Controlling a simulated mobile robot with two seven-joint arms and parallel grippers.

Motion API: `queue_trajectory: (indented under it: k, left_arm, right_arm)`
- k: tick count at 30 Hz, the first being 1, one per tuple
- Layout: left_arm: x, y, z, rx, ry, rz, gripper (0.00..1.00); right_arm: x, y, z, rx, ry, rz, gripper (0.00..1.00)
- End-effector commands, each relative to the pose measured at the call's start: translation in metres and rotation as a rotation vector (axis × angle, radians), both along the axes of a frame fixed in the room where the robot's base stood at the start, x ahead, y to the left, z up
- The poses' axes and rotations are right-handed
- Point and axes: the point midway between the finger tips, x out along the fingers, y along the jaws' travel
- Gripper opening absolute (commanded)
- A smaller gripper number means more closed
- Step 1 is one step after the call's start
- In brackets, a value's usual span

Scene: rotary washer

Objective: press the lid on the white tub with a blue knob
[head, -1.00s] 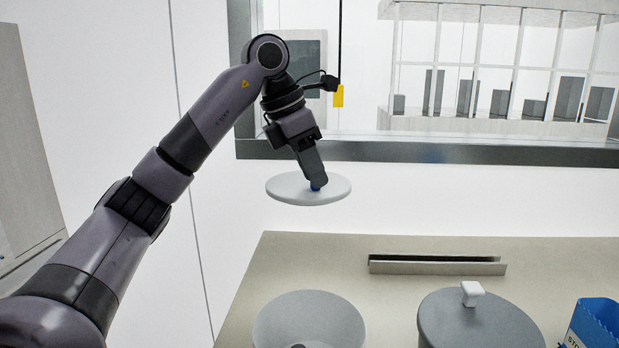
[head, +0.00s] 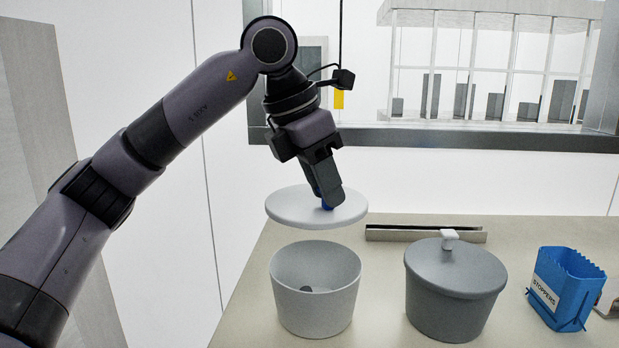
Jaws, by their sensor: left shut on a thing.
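A white round lid (head: 290,208) hangs in the air above an open, light tub (head: 315,298). My left gripper (head: 327,200) is shut on the lid's blue knob (head: 326,207), which the fingers mostly cover. The lid looks roughly level and is apart from the tub's rim, with a gap between them. The tub stands upright on the counter, and a small dark round thing shows inside it. My right gripper is not in view.
A grey tub with a grey lid and white knob (head: 449,240) stands to the right. Further right is a blue box marked STOPPERS (head: 567,285). A low metal rail (head: 424,234) lies behind the tubs on the beige counter (head: 500,330).

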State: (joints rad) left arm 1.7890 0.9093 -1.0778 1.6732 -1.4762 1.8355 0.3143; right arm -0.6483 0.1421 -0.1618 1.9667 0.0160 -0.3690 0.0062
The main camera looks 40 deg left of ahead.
Motion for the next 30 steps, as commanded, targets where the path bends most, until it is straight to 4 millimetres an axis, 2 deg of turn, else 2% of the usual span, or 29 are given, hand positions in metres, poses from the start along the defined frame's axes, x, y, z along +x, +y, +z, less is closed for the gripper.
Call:
queue_trajectory:
  k: [5,14,30]
  left_arm:
    - [-0.003,-0.008,-0.003,0.001,0.002,-0.001,0.00]
    - [-0.003,-0.009,-0.015,0.002,0.004,0.001,0.00]
    - [-0.003,-0.009,-0.066,0.000,0.004,0.001,0.00]
  right_arm:
    - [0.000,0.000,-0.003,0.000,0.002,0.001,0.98]
    - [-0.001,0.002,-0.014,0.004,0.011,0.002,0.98]
    - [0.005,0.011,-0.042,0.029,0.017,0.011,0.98]
